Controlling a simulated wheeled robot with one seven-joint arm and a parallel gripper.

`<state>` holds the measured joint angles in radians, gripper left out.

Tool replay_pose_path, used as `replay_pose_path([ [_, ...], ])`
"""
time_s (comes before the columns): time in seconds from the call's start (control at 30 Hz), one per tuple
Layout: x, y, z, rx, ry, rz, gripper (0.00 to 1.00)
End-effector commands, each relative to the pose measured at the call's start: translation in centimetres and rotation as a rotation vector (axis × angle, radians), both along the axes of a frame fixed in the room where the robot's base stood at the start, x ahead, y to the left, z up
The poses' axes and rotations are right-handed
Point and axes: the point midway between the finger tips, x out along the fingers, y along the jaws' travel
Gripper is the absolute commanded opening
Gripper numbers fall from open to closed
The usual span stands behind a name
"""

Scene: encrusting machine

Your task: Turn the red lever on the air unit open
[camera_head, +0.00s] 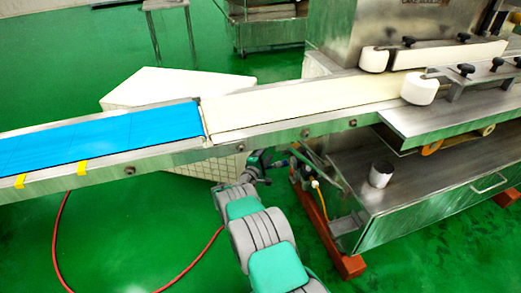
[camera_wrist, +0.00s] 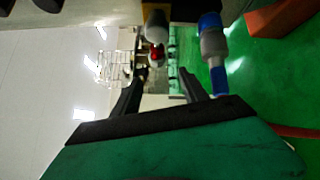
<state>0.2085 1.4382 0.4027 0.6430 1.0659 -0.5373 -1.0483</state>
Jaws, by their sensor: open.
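In the wrist view, a small red part (camera_wrist: 156,54), which looks like the lever, shows at the upper middle, just beyond the fingertips. It sits under a pale rounded part of the air unit (camera_wrist: 156,26). A grey and blue fitting (camera_wrist: 212,45) is to its right. My gripper (camera_wrist: 163,72) is open, its two black fingers apart with nothing between them. The red part lies ahead of the gap, nearer the left finger; I cannot tell whether they touch. In the head view my gripper (camera_head: 267,164) is beside the conveyor's lower edge; the lever cannot be made out there.
The conveyor with a blue belt (camera_head: 100,137) and a cream belt (camera_head: 300,106) runs above my gripper. The steel machine cabinet (camera_head: 420,190) stands to the right on orange feet (camera_head: 350,266). A red hose (camera_head: 190,270) lies on the open green floor.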

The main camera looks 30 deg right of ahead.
Motion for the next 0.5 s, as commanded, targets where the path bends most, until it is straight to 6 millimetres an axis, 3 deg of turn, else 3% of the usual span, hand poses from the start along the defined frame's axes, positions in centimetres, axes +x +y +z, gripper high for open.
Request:
replay_pose_path([
  [0.03, -0.8, -1.4, 0.0, -0.025, 0.011, -0.023, 0.52],
  [0.13, -0.9, -2.8, 0.2, -0.039, 0.018, -0.037, 0.52],
  [0.5, 2.1, -8.1, 0.1, -0.037, 0.017, -0.033, 0.52],
])
